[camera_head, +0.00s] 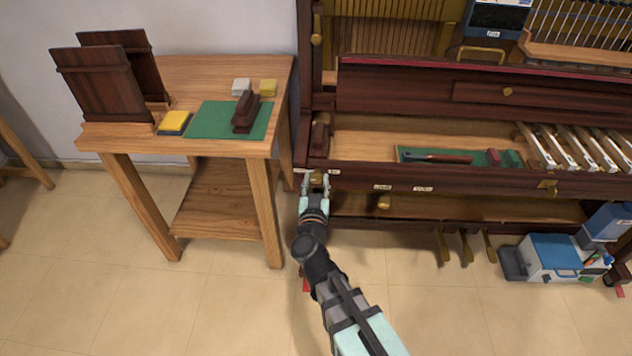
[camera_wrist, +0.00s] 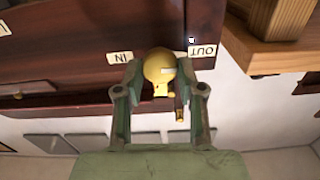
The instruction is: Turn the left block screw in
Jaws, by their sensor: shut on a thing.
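The left block screw (camera_wrist: 160,68) is a round brass knob under the piano's front edge, between an IN label (camera_wrist: 120,57) and an OUT label (camera_wrist: 202,50) in the wrist view. My gripper (camera_wrist: 159,88) has a finger on each side of the knob and is shut on it. A dark wooden block (camera_head: 319,136) stands at the left end of the keybed, above my gripper.
A wooden table (camera_head: 215,75) stands close to the left, with a green mat (camera_head: 210,120), small blocks and dark panels (camera_head: 105,85). A green strip with a tool (camera_head: 440,158) lies on the keybed. Brass pedals (camera_head: 465,246) and a blue-and-white case (camera_head: 550,257) are at the right.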

